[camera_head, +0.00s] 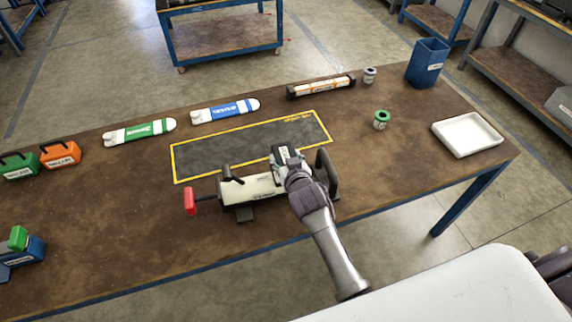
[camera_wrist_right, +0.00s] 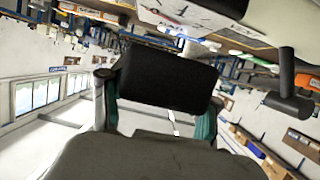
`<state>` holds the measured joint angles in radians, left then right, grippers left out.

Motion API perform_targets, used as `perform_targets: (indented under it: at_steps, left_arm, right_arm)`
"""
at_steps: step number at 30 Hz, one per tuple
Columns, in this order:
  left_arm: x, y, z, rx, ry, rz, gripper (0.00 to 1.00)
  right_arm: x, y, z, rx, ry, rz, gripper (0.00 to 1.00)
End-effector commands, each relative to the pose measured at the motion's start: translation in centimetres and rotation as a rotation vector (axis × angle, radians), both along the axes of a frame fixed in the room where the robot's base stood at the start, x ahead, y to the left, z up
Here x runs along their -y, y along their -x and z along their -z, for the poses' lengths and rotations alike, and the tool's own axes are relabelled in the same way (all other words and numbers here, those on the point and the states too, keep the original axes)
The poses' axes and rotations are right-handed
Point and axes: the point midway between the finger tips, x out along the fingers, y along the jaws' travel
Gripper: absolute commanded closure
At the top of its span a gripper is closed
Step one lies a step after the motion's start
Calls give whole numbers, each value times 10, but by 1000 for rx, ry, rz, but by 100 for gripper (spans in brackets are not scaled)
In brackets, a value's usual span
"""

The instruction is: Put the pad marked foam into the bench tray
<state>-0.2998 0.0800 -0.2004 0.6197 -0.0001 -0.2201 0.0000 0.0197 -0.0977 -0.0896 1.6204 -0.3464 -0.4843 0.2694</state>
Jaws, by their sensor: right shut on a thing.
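The white bench tray (camera_head: 468,135) lies empty near the right end of the brown bench. My right gripper (camera_head: 287,160) is over the front middle of the bench, against or just above a pale device (camera_head: 250,188) with a red end and dark handle. In the right wrist view, a dark block (camera_wrist_right: 168,78) sits between the fingers of my right gripper (camera_wrist_right: 160,95), which is shut on it. A small labelled piece shows at the gripper in the head view, but its text is unreadable. I cannot tell whether it is the foam pad. My left gripper is not in view.
A yellow-edged dark mat (camera_head: 225,150) lies behind the device. Bench between gripper and tray is mostly clear.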

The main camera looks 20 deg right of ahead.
Motion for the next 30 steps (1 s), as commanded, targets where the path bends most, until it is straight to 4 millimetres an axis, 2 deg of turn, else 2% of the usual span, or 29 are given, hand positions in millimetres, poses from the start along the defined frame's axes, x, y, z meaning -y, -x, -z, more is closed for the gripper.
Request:
perform_targets:
  at_steps: [3, 7, 20, 21, 24, 25, 30]
  left_arm:
    - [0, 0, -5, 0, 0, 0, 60]
    - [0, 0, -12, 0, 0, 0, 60]
    - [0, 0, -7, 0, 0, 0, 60]
    - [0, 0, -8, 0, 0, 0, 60]
    - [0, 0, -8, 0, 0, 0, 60]
    - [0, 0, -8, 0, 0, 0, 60]
    - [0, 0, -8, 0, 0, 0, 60]
  right_arm:
    - [0, 1, 19, -6, -2, 0, 51]
    - [0, 0, 28, -3, -2, 0, 51]
    - [0, 1, 37, -2, -2, 1, 51]
    - [0, 0, 36, -1, -2, 1, 34]
    - [0, 1, 35, -2, -2, 1, 17]
    - [0, 1, 35, -2, -2, 1, 13]
    - [0, 1, 35, -2, -2, 1, 13]
